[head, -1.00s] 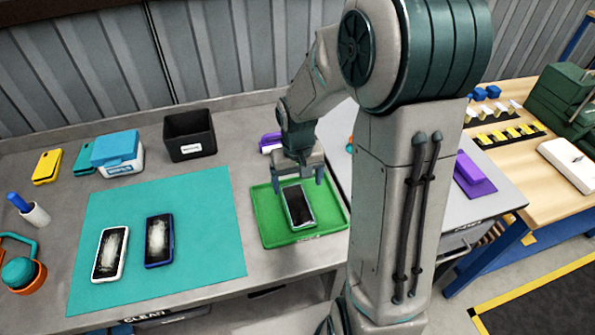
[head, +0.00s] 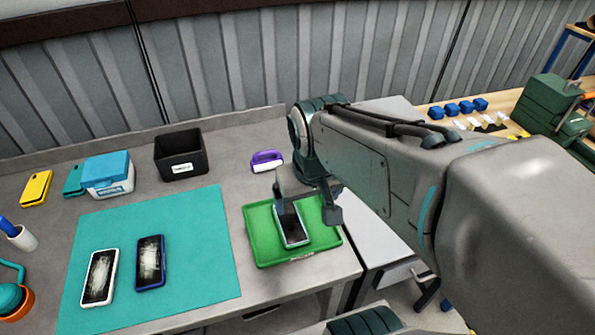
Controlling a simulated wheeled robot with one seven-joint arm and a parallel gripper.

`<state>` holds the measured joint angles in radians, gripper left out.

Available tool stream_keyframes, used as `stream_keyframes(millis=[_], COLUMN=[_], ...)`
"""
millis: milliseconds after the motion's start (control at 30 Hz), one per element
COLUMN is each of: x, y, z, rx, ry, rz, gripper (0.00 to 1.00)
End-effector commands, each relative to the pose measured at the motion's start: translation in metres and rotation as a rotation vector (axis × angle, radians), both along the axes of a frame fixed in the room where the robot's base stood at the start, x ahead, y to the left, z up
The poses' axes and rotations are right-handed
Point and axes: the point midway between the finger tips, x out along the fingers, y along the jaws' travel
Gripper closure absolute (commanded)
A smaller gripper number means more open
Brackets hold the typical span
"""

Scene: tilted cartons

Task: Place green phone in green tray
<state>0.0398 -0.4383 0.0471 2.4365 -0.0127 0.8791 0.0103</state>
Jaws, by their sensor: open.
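The green phone (head: 291,228) has a pale green rim and a dark screen. It lies flat inside the green tray (head: 258,250), near the tray's middle. My gripper (head: 309,206) is open above the back part of the tray, with one finger by the phone's far end and the other to the right. My gripper hides the tray's back edge in part. Whether a finger touches the phone cannot be told.
A teal mat (head: 195,275) holds a white phone (head: 100,277) and a blue phone (head: 150,263). A black bin (head: 181,155), a blue-lidded box (head: 108,176) and a purple-handled brush (head: 267,161) stand behind. The bench between mat and tray is clear.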

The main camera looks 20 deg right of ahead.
Motion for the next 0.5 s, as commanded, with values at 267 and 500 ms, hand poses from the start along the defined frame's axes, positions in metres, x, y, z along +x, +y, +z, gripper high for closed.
stream_keyframes(millis=[267,500], x=[-0.031,-0.032], y=[0.0,0.0], z=[0.009,0.009], rx=[0.023,0.025], ry=[-0.063,-0.065], rz=[0.008,0.009], gripper=[0.13,0.13])
